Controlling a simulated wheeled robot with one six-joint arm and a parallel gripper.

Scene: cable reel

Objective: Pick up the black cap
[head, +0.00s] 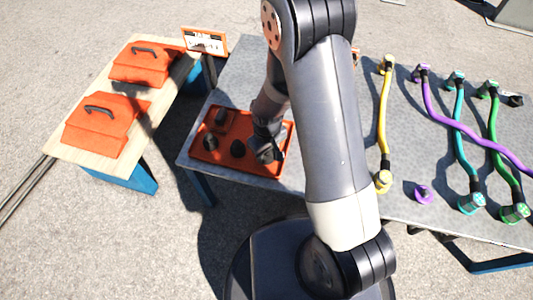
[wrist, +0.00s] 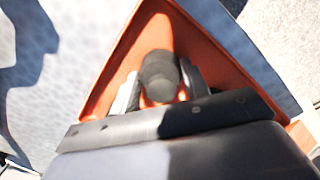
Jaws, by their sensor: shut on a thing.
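My gripper (head: 268,153) reaches down into the right part of the orange tray (head: 204,155) on the grey table. In the wrist view my gripper (wrist: 160,92) is shut on a black cap (wrist: 160,72), a dark rounded piece between its two fingers. The tray's orange corner (wrist: 105,92) lies beneath it; I cannot tell whether the cap touches the tray. In the head view the held cap is mostly hidden by the gripper. Other dark caps sit in the tray: one at the back (head: 221,116), one at the left (head: 210,141) and one in the middle (head: 238,148).
Yellow (head: 384,120), purple (head: 440,118), teal (head: 459,150) and green (head: 497,140) cables lie across the right of the grey table (head: 330,185). A purple cap (head: 424,193) stands near its front edge. Two orange toolboxes (head: 140,64) (head: 100,123) sit on a wooden table (head: 70,155) at left.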

